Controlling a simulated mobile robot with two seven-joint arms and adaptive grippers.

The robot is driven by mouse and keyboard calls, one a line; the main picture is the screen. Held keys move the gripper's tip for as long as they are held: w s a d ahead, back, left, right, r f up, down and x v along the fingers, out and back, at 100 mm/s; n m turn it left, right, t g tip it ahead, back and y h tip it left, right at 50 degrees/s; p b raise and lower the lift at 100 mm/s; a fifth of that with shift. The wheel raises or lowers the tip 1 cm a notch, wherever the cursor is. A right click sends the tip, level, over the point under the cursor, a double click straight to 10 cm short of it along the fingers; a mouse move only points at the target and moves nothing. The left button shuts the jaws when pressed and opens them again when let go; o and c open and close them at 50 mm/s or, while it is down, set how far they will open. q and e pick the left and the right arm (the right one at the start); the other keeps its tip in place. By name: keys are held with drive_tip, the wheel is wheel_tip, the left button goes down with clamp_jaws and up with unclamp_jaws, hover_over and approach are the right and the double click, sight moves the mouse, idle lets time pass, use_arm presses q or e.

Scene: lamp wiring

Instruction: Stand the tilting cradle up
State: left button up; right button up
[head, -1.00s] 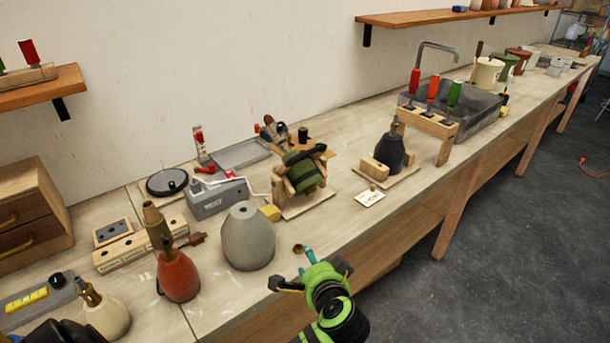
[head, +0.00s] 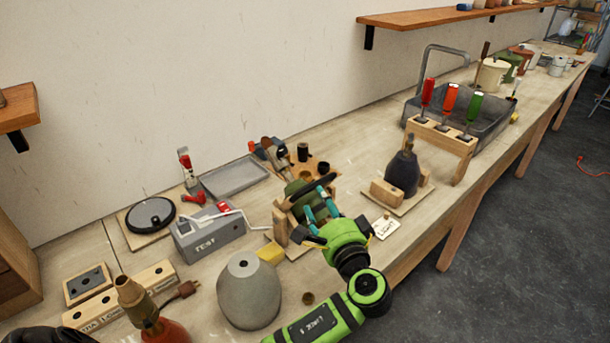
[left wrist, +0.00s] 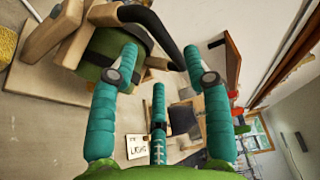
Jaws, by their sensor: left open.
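The tilting cradle (head: 280,224) is a wooden frame on a flat board, holding a dark green lamp body (head: 294,188) that lies tilted over, with a black curved bar (head: 318,183) across it. My left gripper (head: 317,203) is at the cradle's front right side, its teal fingers apart. In the left wrist view the black bar (left wrist: 150,27) reaches between the spread fingers (left wrist: 160,65), and the green body (left wrist: 95,55) is close on the left. I cannot tell whether a finger touches the bar. The gripper hides part of the cradle.
A grey lamp base (head: 249,290) and the grey test box (head: 208,236) stand left of the cradle. A dark lamp base (head: 403,172) in a wooden holder and a card marked LIGHT (head: 386,227) are on the right. A grey tray (head: 235,178) lies behind.

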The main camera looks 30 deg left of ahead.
sight(313, 189)
use_arm(q)
drive_tip(key=p+x, duration=0.1)
drive_tip(key=r+p+x, duration=0.1)
drive_tip(key=x, duration=0.1)
drive_tip(key=shift+w+a, duration=0.2)
drive_tip(key=shift+a, duration=0.1)
drive_tip(key=shift+w+a+f, duration=0.3)
drive_tip(key=shift+w+a, duration=0.35)
drive_tip(key=shift+a, duration=0.1)
drive_tip(key=shift+w+a, duration=0.15)
drive_tip(key=shift+w, duration=0.05)
clamp_jaws()
use_arm(e)
drive_tip(key=shift+s+d+r, duration=0.95)
drive_tip(key=shift+s+r, duration=0.05)
drive_tip(key=shift+r, duration=0.2)
